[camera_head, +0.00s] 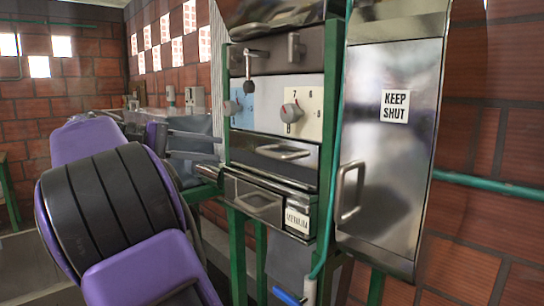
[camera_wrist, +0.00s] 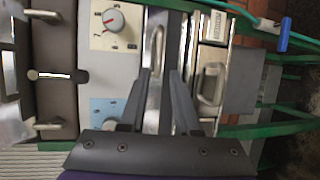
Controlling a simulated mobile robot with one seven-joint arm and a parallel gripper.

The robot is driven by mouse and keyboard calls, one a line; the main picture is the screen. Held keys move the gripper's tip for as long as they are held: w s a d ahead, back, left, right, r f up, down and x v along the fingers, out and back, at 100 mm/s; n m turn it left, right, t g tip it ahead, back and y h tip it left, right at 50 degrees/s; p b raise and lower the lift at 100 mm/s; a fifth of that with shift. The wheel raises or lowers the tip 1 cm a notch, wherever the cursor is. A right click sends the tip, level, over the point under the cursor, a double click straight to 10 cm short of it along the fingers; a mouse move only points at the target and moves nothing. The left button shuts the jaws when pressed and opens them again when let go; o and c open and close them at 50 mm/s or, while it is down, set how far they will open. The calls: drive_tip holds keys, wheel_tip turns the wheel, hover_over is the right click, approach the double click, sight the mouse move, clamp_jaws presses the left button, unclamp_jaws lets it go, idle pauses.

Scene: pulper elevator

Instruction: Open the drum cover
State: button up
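No part is labelled as the drum cover, so I cannot tell for certain which panel it is. A steel front with a bar handle (camera_head: 284,152) sits below the knob panel; the handle also shows in the wrist view (camera_wrist: 154,46). Below it is a sloping steel front with another handle (camera_head: 258,200), seen in the wrist view too (camera_wrist: 212,84). My gripper (camera_head: 218,146) is left of these fronts in the head view. In the wrist view my gripper (camera_wrist: 160,72) is open and empty, its fingers pointing toward the upper bar handle, apparently apart from it.
A steel door (camera_head: 393,140) marked KEEP SHUT, with its own handle (camera_head: 349,193), stands at the right. The knob panel (camera_head: 310,105) is above the bar handle. Green frame posts (camera_head: 330,120) and a hose stand close by. A blue-handled item (camera_head: 287,297) hangs low.

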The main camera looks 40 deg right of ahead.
sight(267, 154)
drive_tip(key=b+x, duration=0.1)
drive_tip(key=x, duration=1.3)
drive_tip(key=shift+w+d, duration=0.1)
clamp_jaws()
idle(0.8)
